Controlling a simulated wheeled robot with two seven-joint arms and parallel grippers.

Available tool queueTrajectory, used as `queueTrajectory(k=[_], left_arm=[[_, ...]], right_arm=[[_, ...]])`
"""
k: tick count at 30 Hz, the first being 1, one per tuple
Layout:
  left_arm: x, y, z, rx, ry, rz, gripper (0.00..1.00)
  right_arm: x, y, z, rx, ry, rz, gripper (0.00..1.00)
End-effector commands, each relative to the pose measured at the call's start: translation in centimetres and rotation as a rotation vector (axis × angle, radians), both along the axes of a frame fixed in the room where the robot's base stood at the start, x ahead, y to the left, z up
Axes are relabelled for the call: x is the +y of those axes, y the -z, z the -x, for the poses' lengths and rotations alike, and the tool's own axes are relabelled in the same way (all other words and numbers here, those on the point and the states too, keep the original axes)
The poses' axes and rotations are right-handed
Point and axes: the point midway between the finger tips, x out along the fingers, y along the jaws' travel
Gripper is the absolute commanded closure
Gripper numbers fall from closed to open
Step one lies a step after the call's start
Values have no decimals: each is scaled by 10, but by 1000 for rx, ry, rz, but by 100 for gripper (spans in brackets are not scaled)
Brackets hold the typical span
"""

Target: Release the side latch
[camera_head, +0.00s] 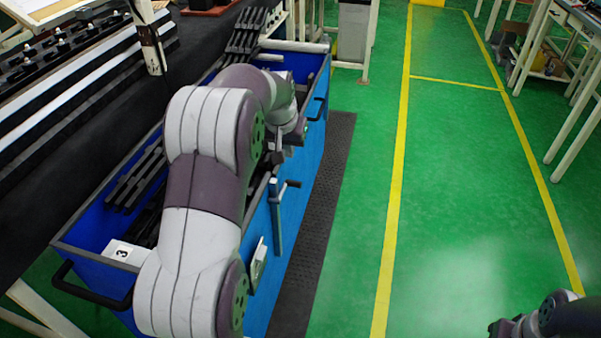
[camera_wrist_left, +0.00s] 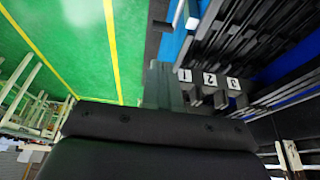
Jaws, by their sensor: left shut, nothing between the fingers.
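The likely side latch (camera_head: 276,218) is a vertical blue-grey bar with a short dark handle at its top, on the right outer side of the long blue bin (camera_head: 88,272). My left arm reaches over the bin. My left gripper (camera_head: 277,153) is small and partly hidden by my arm in the head view, near the bin's right rim and a little above the latch handle. In the left wrist view its fingers (camera_wrist_left: 161,86) are together and empty. I cannot tell whether they touch anything. The latch is not clear in the left wrist view.
Black trim strips (camera_head: 136,182) lie in the bin. Blocks labelled 1 (camera_wrist_left: 185,75), 2 (camera_wrist_left: 209,79) and 3 (camera_wrist_left: 233,84) show beside the fingers. A dark workbench stands left. Green floor (camera_head: 340,240) right of the black mat (camera_head: 318,215) is clear. Part of my right arm shows bottom right.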

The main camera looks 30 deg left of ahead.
Motion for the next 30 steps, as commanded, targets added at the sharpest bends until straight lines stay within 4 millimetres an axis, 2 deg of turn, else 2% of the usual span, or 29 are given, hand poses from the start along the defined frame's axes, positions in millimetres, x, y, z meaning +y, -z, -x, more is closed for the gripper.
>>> queueTrajectory(k=[5,8,22,27,30], left_arm=[[0,2,0,0,0,0,100],[0,11,-3,3,0,1,100],[8,102,-36,3,0,1,100],[9,124,-40,1,0,0,100],[10,131,-42,0,0,0,100]], right_arm=[[0,1,0,0,0,0,57],[0,3,0,0,0,0,57],[0,17,0,0,0,0,57],[0,21,0,0,0,0,57],[0,21,0,0,0,0,57]])
